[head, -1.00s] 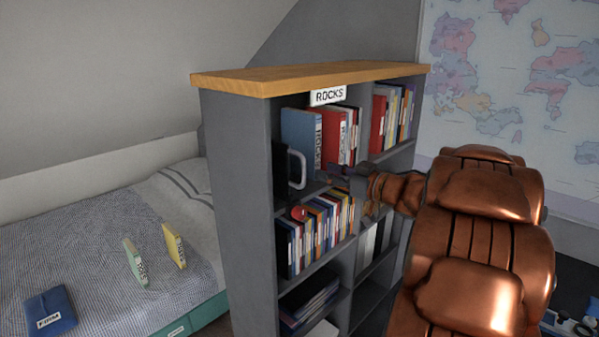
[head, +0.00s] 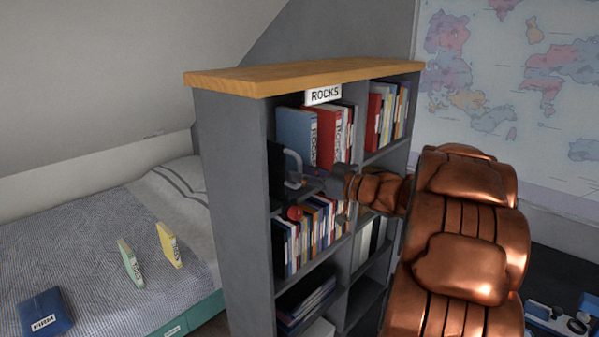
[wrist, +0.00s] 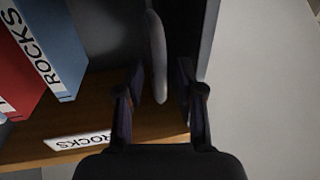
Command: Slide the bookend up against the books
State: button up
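The bookend, a black upright plate (head: 276,172) with a grey loop handle (head: 293,168), stands at the left end of the upper left compartment. A blue ROCKS book (head: 297,137) and a red ROCKS book (head: 323,135) stand to its right, with a gap between bookend and books. My gripper (head: 312,181) reaches in from the right at the handle. In the wrist view my gripper (wrist: 161,84) is open, with the grey handle (wrist: 157,50) between its fingers and space showing on both sides. The blue book (wrist: 55,45) is left of the fingers there.
The bookcase side panel (head: 238,190) is close beyond the bookend. A ROCKS sign (head: 323,95) hangs from the top edge. Three more books lie or stand on the bed (head: 95,240).

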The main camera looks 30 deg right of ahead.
jog(key=shift+w+a, duration=0.3)
jog(key=shift+w, duration=0.15)
grip_shut()
dwell(0.6)
